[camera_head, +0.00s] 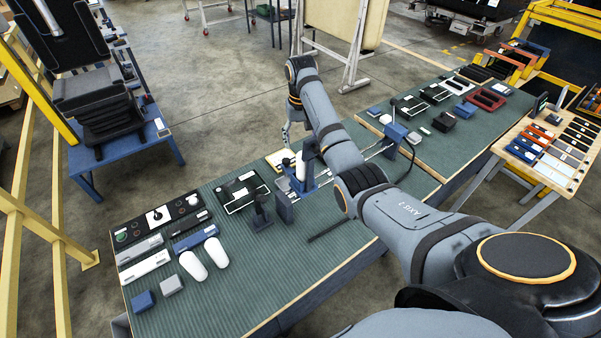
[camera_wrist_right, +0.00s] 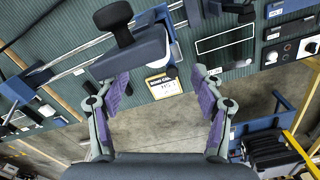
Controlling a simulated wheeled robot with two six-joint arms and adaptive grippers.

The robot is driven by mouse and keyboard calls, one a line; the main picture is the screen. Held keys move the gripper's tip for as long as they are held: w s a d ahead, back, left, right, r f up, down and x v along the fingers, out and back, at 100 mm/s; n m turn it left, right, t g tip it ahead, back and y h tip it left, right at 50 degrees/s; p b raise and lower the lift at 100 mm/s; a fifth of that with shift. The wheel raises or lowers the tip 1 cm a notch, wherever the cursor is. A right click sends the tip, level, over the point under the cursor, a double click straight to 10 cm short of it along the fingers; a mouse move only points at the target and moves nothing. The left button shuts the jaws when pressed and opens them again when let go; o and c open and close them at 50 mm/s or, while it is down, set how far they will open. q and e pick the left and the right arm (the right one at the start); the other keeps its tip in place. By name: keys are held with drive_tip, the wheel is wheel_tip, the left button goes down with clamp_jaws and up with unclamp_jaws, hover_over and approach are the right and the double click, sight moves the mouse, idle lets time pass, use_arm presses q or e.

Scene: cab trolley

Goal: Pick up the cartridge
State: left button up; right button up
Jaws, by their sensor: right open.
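A white upright cylinder (camera_head: 301,170), which may be the cartridge, stands in a blue holder (camera_head: 308,182) in the middle of the bench in the head view. In the wrist view a blue-grey block (camera_wrist_right: 135,55) with a black knob lies beyond my fingers, with a white edge showing at its right; I cannot tell whether that edge is the cartridge. My right gripper (camera_head: 289,132) hangs above the bench's far edge near the holder. In the wrist view my right gripper (camera_wrist_right: 160,90) is open, with nothing between its purple pads. My left gripper is out of view.
The green bench (camera_head: 262,300) carries panels, two white rounded pieces (camera_head: 203,258) and small blocks at the left. Metal rails (camera_wrist_right: 75,66) run beside the holder. A yellow-edged label card (camera_wrist_right: 164,86) lies beyond my fingers. A seat (camera_head: 97,95) stands left.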

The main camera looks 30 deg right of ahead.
sight(303, 170)
drive_tip(key=shift+d+f+p, duration=0.2)
drive_tip(key=shift+f+p, duration=0.4)
drive_tip(key=shift+p, duration=0.05)
drive_tip(key=shift+d+f+p, duration=0.15)
drive_tip(key=shift+f+p, duration=0.4)
drive_tip(key=shift+p, duration=0.05)
drive_tip(key=f, duration=0.2)
drive_tip(key=shift+w+d+f, duration=0.1)
drive_tip(key=shift+d+f, duration=0.15)
drive_tip(key=shift+f, duration=0.1)
drive_tip(key=shift+a+f, duration=0.1)
drive_tip(key=shift+f, duration=0.05)
drive_tip(key=shift+a, duration=0.15)
drive_tip(key=shift+c, duration=1.5)
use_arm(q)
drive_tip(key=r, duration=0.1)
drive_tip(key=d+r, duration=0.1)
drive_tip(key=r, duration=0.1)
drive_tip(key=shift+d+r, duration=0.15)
use_arm(e)
clamp_jaws()
